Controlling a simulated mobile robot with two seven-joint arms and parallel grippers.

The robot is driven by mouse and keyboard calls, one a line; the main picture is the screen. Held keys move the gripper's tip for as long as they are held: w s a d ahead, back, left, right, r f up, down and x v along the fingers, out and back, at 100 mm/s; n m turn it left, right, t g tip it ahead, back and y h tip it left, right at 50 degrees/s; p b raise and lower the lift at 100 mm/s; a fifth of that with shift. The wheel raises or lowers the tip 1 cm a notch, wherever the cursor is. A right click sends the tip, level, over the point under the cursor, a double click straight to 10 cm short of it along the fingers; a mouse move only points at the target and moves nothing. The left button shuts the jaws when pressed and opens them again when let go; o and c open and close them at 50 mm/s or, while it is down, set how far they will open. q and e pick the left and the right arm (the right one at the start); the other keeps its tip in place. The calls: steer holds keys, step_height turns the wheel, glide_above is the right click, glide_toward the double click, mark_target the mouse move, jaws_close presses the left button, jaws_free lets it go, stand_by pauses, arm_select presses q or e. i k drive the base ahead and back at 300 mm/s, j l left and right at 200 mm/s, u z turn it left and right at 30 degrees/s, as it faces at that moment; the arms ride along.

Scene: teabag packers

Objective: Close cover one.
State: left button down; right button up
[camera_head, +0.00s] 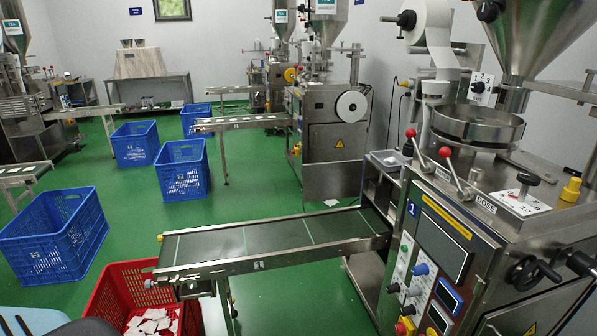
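The machine marked 1 (432,255) stands at the right, with a control panel of knobs, buttons and small displays on its front. I cannot tell which of its parts is cover one, or whether a cover is open or shut. Its round metal bowl (478,127) sits on top under a steel hopper (540,35). Two red-knobbed levers (446,152) stand upright at its left edge. Neither of my grippers can be made out in the head view.
A conveyor (270,242) runs left from the machine. A red crate (106,290) with white teabags stands below its end. Blue crates (52,240) stand on the green floor at left. More packing machines (335,135) stand behind. Green floor is free between crates and conveyor.

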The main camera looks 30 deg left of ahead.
mark_target(335, 180)
steer(key=i+j+u, duration=0.1)
steer(key=i+j, duration=0.15)
steer(key=i, duration=0.15)
steer(key=i+j+u, duration=0.15)
steer(key=i, duration=0.3)
steer(key=i+j+u, duration=0.1)
steer(key=i, duration=0.3)
steer(key=j, duration=0.1)
